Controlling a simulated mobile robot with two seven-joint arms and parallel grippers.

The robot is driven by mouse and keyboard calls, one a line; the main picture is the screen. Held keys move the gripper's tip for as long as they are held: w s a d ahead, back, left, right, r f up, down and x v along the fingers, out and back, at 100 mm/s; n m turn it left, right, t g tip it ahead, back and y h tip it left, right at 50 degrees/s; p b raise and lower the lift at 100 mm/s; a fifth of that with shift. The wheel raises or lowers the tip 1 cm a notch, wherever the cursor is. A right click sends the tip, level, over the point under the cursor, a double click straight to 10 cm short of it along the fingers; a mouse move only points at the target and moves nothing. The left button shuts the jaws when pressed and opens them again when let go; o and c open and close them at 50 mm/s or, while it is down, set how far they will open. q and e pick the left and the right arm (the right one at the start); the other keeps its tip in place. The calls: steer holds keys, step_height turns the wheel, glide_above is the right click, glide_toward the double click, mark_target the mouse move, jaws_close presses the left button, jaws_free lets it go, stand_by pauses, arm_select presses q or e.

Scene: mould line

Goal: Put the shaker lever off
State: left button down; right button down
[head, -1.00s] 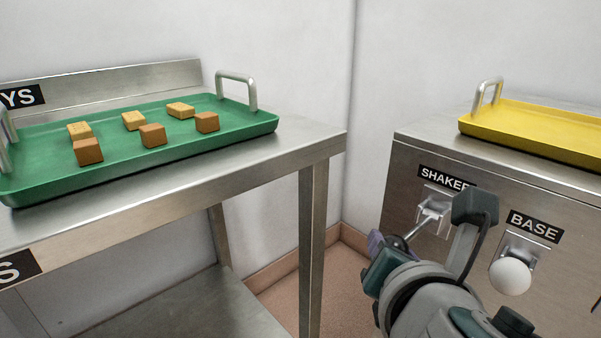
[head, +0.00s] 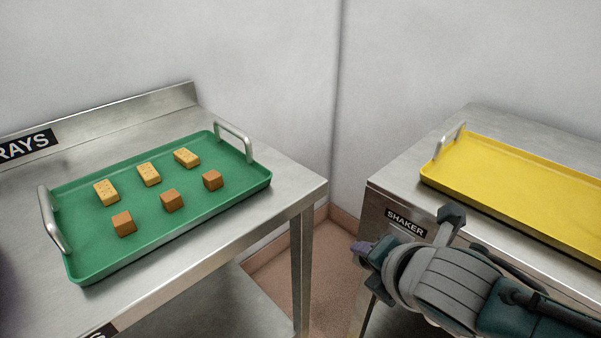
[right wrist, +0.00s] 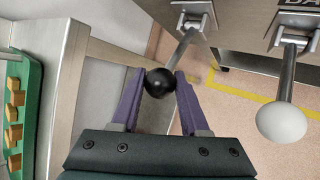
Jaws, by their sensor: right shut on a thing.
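The shaker lever (right wrist: 182,48) shows in the right wrist view as a metal rod from a bracket (right wrist: 194,20) on the cabinet front, ending in a black ball knob (right wrist: 159,82). My right gripper (right wrist: 160,84) has its purple fingers closed on this knob. In the head view my right gripper (head: 362,252) is below the SHAKER label (head: 405,222), and my arm hides the lever there. My left gripper is not clearly in view.
The base lever with a white knob (right wrist: 281,122) hangs beside the shaker lever. A yellow tray (head: 520,190) lies on the cabinet. A green tray (head: 180,222) with several yellow and brown blocks stands on the left table (head: 290,188). A floor gap separates table and cabinet.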

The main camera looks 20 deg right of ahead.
stand_by(0.3)
steer(key=shift+c, duration=2.2)
jaws_free()
steer(key=p+v, duration=0.4)
steer(key=v, duration=0.6)
steer(key=shift+d, duration=0.1)
